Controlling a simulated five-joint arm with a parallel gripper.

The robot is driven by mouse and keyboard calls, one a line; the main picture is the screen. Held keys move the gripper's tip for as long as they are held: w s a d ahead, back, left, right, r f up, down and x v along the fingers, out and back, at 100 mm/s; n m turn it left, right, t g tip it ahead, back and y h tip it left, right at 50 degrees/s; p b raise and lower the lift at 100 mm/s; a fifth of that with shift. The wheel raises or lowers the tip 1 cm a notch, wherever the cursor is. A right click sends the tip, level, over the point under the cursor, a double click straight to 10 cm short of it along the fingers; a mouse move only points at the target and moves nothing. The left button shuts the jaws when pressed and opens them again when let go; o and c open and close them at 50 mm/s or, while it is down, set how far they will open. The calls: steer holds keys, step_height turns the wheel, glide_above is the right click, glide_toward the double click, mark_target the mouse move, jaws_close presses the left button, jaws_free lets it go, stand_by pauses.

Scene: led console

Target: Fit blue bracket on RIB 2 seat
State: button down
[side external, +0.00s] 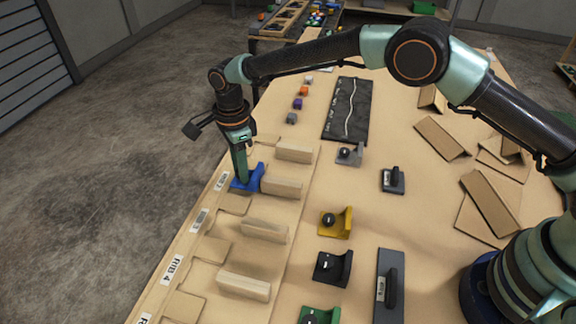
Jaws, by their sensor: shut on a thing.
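The blue bracket (253,180) is at the left edge of the board, against or very close to the left end of a wooden rib (282,187). A small white label (221,181) lies just left of it, too small to read. My gripper (241,179) points down and is shut on the blue bracket. Its fingers hide part of the bracket, and I cannot tell whether the bracket rests flat on the seat.
More wooden ribs stand in front (264,231) and behind (295,153). A label reading RIB 4 (172,270) lies nearer. Grey (350,155), yellow (336,224) and black (333,268) brackets stand to the right. Folded cardboard-coloured pieces (490,203) lie at the far right.

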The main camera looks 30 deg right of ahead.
steer(key=shift+f, duration=1)
stand_by(0.8)
steer(key=c, duration=0.6)
jaws_free()
steer(key=shift+o, duration=0.2)
step_height(320, 180, up, 12)
steer(key=shift+r, duration=0.15)
